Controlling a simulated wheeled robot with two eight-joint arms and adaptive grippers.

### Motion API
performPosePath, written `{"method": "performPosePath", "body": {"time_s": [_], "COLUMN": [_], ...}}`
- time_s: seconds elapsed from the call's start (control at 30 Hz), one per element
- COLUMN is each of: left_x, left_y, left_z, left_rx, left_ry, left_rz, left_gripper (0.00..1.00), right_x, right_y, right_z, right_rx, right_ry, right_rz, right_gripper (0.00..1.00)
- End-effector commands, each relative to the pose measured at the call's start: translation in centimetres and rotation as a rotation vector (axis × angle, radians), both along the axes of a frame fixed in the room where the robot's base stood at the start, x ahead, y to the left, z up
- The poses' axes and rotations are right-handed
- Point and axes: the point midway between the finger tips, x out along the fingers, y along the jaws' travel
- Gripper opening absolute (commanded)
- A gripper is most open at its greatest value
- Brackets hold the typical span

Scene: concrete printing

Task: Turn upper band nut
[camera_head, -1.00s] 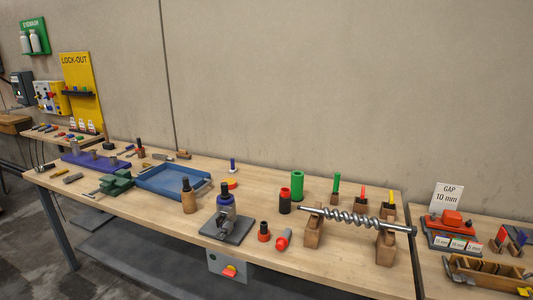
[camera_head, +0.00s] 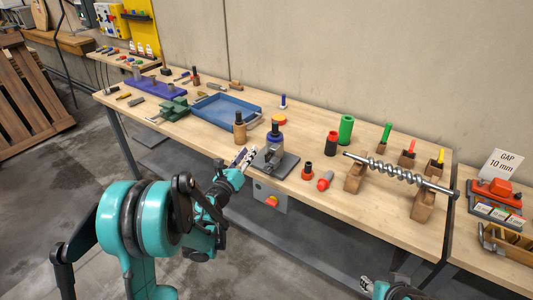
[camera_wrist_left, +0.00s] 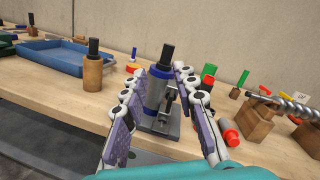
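The band assembly is a grey metal cylinder (camera_wrist_left: 154,93) with a blue collar and a black post on top, upright on a grey base plate (camera_head: 285,164). In the left wrist view, clamp hardware (camera_wrist_left: 170,97) shows on its front right side; I cannot tell the upper nut apart from the rest. My left gripper (camera_head: 242,156) is open, at the left front of the assembly. In the wrist view its fingers (camera_wrist_left: 158,76) frame the cylinder, with nothing held. My right gripper (camera_head: 367,284) shows only partly at the bottom edge of the head view.
A wooden cylinder with a black top (camera_head: 240,130) stands left of the plate. A blue tray (camera_head: 228,121) lies behind. Red and black parts (camera_head: 307,172) and a red-tipped part (camera_head: 325,181) lie to the right, before a steel auger (camera_head: 400,174) on wooden blocks.

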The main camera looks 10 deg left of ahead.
Motion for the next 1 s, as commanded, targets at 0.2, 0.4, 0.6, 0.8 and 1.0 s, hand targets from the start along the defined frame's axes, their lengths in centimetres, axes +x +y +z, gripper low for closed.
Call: {"method": "performPosePath", "body": {"time_s": [0.2, 0.4, 0.6, 0.8, 1.0], "left_x": [0.3, 1.1, 4.2, 6.7, 7.5], "left_y": [-1.9, -2.8, -3.9, -4.8, -5.0], "left_z": [-5.6, -7.0, -7.0, -7.0, -6.8], "left_rx": [0.345, 0.41, 0.407, 0.406, 0.405], "left_ry": [-0.016, -0.02, -0.019, -0.019, -0.019], "left_rz": [-0.137, -0.169, -0.167, -0.165, -0.165], "left_gripper": [0.28, 0.28, 0.28, 0.28, 0.28], "right_x": [0.0, 0.0, 0.0, 0.0, 0.0], "right_y": [0.0, 0.0, 0.0, 0.0, 0.0], "right_z": [1.1, 0.9, 0.2, -0.2, -0.3], "right_rx": [0.0, 0.0, 0.0, 0.0, 0.0], "right_ry": [0.0, 0.0, 0.0, 0.0, 0.0], "right_rz": [0.0, 0.0, 0.0, 0.0, 0.0], "right_gripper": [0.4, 0.4, 0.4, 0.4, 0.4]}}
